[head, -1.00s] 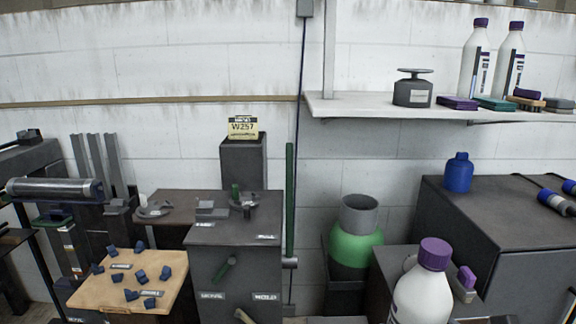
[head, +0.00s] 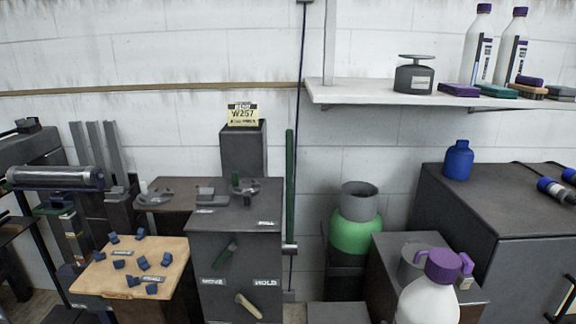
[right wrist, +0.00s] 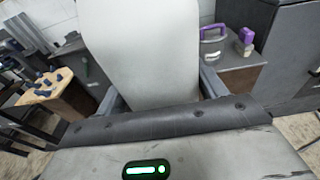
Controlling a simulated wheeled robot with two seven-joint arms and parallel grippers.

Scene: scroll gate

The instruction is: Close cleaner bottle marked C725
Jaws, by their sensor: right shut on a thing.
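A white bottle (head: 430,302) with a purple cap (head: 442,266) is at the bottom right of the head view, cut off by the lower edge. In the right wrist view, a large pale bottle body (right wrist: 150,50) stands between the fingers of my right gripper (right wrist: 160,92), which is shut on it. The bottle's top is out of that view, and no C725 marking is readable. Two more white bottles with purple caps, a nearer one (head: 511,48) and one beside it (head: 477,45), stand on the shelf (head: 350,92). My left gripper is in neither view.
Behind the held bottle, a grey stand (head: 392,250) carries a purple-handled item (right wrist: 213,32) and a small purple-topped block (right wrist: 245,40). A dark cabinet (head: 500,205) with a blue bottle (head: 458,160) is at right. A wooden board (head: 95,275) with blue pieces is at left.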

